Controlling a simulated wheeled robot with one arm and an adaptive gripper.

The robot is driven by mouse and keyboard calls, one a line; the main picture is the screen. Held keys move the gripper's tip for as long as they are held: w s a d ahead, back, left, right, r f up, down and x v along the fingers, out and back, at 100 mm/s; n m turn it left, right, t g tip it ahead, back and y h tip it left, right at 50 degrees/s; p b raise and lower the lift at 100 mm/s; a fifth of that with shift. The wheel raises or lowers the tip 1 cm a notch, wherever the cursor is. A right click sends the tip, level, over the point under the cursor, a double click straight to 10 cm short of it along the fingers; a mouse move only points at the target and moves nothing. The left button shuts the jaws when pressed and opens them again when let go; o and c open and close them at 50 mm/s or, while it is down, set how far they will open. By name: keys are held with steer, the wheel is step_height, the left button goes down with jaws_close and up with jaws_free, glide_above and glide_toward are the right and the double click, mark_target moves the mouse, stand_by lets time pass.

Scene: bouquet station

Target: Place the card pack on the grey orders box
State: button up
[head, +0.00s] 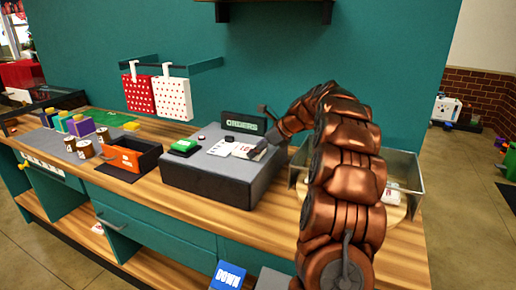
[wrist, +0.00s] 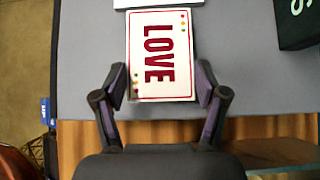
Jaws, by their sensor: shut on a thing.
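The card pack (wrist: 160,60) is a white block with LOVE in red letters. My gripper (wrist: 160,88) is shut on its near end, one finger on each side. In the head view the pack (head: 244,151) is over the top of the grey orders box (head: 208,182), towards its right side. The pack looks flat and level with the box top; I cannot tell whether it touches it. The grey box top also fills much of the wrist view (wrist: 88,50). My gripper (head: 259,152) comes in from the right in the head view and is partly hidden.
On the box are a green-and-white item (head: 184,146), a white sheet (head: 221,148) and a dark ORDERS sign (head: 243,125). A metal tray (head: 408,170) stands to the right, partly behind my arm. An orange-fronted black bin (head: 127,159) stands to the left.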

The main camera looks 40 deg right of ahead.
steer(key=shift+f, duration=0.35)
steer(key=o, duration=1.3)
steer(key=shift+o, duration=0.2)
steer(key=shift+r, duration=0.1)
steer(key=v, duration=1.2)
